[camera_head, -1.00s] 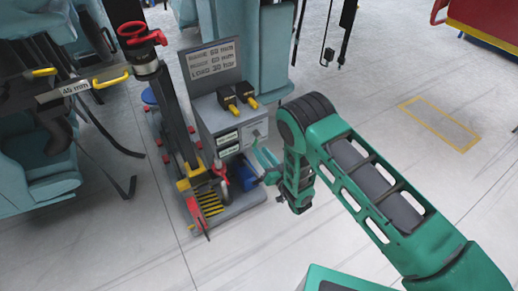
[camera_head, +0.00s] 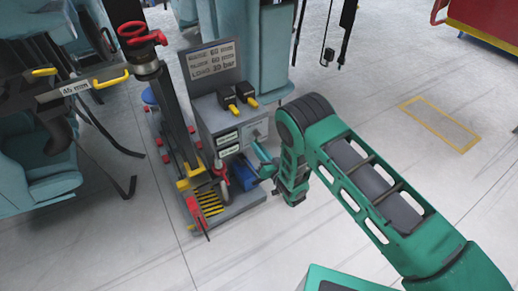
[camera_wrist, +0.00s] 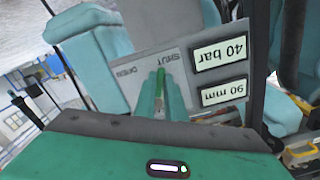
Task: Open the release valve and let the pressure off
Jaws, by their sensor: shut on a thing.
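The grey pump unit (camera_head: 222,122) stands left of my arm in the head view. In the wrist view its panel (camera_wrist: 205,65) shows upside-down SHUT and OPEN lettering and two readouts: 40 bar (camera_wrist: 221,53) and 90 mm (camera_wrist: 225,91). The lever's base is hidden by the fingers.
A sign (camera_head: 212,60) with blurred figures stands behind the unit. Two black and yellow connectors (camera_head: 238,94) sit on its top. A dark post with a red wheel (camera_head: 132,30) and blue-grey machine parts (camera_head: 35,170) are left.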

